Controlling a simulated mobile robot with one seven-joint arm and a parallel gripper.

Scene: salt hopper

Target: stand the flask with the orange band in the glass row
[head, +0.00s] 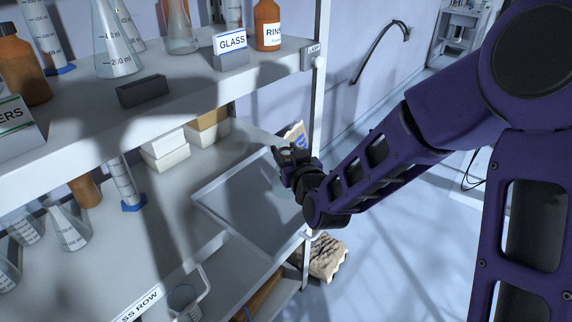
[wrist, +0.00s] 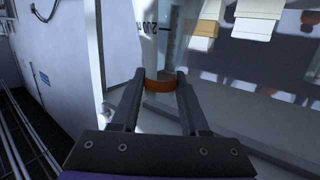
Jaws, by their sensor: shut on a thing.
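My gripper (head: 290,160) is over the right end of the lower shelf, above a grey tray. In the wrist view my gripper (wrist: 160,78) is shut on the flask with the orange band (wrist: 160,83), with the fingers at either side of the band. Upside-down markings show on its pale body. In the head view only a little clear glass (head: 282,187) shows below the gripper, and the band is hidden. A label (head: 139,305) ending in "SS ROW" is on the lower shelf's front edge.
The grey tray (head: 215,207) looks empty. A glass beaker (head: 185,300) stands near the front edge, and a cylinder with a blue foot (head: 123,183) stands further back. White boxes (head: 166,150) are at the back.

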